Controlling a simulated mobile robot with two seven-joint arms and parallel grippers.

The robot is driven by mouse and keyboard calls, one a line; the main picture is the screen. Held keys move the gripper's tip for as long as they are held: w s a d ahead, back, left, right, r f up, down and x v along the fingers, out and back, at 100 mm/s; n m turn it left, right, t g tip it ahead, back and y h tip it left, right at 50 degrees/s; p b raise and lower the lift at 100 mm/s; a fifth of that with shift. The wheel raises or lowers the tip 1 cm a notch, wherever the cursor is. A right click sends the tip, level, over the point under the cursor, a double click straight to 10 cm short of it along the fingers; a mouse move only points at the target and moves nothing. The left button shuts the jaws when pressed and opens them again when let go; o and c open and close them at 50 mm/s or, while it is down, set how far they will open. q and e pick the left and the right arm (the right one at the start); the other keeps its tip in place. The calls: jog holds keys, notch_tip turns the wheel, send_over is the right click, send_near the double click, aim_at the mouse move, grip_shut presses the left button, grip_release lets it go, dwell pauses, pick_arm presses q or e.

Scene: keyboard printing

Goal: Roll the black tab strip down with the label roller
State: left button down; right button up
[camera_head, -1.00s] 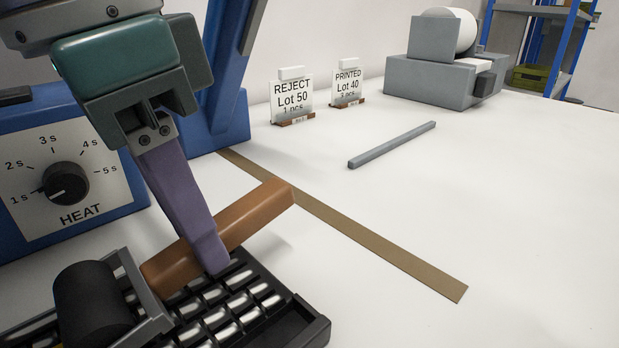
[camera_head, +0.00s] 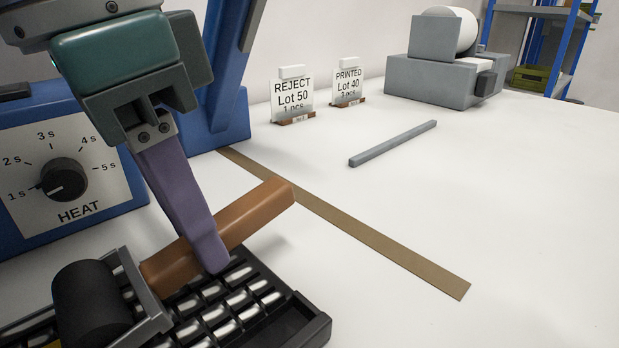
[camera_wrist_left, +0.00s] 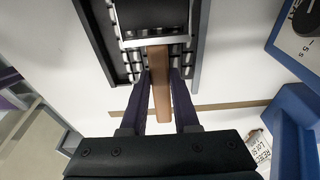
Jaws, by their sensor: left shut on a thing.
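The label roller has a black cylinder (camera_head: 88,302) in a grey frame and a brown handle (camera_head: 262,211). My left gripper (camera_head: 212,262) is shut on the handle, with a purple finger on each side of it in the left wrist view (camera_wrist_left: 160,82). The roller is over the dark keyboard (camera_head: 318,326), which has rows of pale-topped keys. The black cylinder (camera_wrist_left: 152,14) also shows at the top of the left wrist view. I cannot make out the black tab strip. I cannot tell whether the cylinder touches the surface below. My right gripper is not in view.
A blue heat unit with a dial (camera_head: 64,180) stands at the left. A brown strip (camera_head: 385,240) and a grey bar (camera_head: 393,144) lie on the white table (camera_head: 530,220). REJECT (camera_head: 292,98) and PRINTED (camera_head: 347,86) signs and a grey printer (camera_head: 440,76) stand behind. The right side is clear.

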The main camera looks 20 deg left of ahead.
aim_at(153, 266)
pick_arm(q)
jog(key=shift+s+a, duration=0.1)
jog(key=shift+s, duration=0.1)
dwell(0.4)
jog(key=shift+s+a+b, duration=0.3)
jog(key=shift+s+b, duration=0.1)
jog(key=shift+s, duration=0.25)
jog(key=shift+s+f, duration=0.1)
jog(key=shift+s, duration=0.1)
jog(key=shift+s+a+b, duration=0.3)
jog(key=shift+s+b, duration=0.1)
jog(key=shift+s, duration=0.25)
jog(key=shift+w, duration=0.15)
dwell(0.7)
jog(key=shift+w+d+b, duration=0.35)
jog(key=shift+w+b, duration=0.05)
jog(key=shift+w, duration=0.3)
jog(key=shift+w, duration=0.2)
dwell(0.6)
jog(key=shift+w+d+b, duration=0.35)
jog(key=shift+w+b, duration=0.1)
jog(key=shift+w, duration=0.2)
